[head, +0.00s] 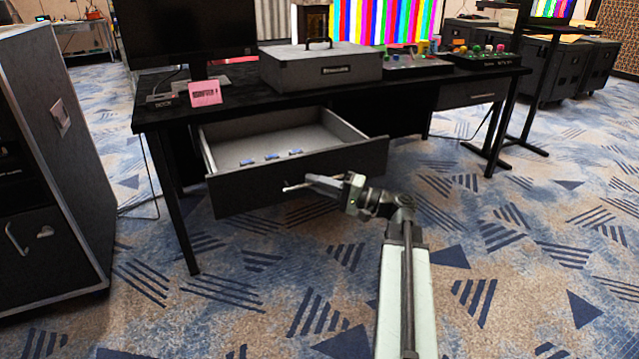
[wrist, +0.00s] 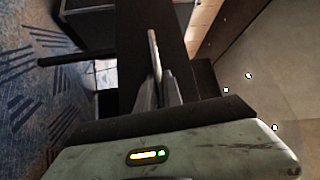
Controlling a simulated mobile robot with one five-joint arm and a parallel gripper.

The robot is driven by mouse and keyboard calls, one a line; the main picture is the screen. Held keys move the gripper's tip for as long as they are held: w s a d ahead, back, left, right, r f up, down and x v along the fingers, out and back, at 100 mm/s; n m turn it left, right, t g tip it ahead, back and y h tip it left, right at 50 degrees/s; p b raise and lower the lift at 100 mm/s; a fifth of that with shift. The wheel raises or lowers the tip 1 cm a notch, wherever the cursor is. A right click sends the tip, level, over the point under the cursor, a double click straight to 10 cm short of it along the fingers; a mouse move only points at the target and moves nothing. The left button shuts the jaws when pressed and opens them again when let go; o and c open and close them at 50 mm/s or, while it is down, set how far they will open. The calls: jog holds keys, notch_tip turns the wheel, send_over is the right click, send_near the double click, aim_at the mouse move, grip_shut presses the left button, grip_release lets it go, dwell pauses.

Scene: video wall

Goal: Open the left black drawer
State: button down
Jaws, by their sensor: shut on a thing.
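The left black drawer (head: 350,163) is pulled well out from under the black desk in the head view. Its pale interior faces up, with small blue items inside. My gripper (head: 308,184) is at the middle of the drawer's front face. In the wrist view my gripper's fingers (wrist: 157,88) are shut on the light metal handle (wrist: 153,48), with the dark drawer front behind it. The contact is small in the head view.
The black desk (head: 225,104) carries a monitor, a pink note (head: 205,93), a grey case (head: 320,68) and control panels. A dark cabinet (head: 55,170) stands at the left. A second drawer (head: 472,92) at the right is shut. Patterned carpet in front is clear.

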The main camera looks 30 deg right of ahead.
jog(key=shift+a, duration=0.15)
jog(key=c, duration=1.5)
grip_release()
jog(key=b+v, duration=0.1)
jog(key=v, duration=0.7)
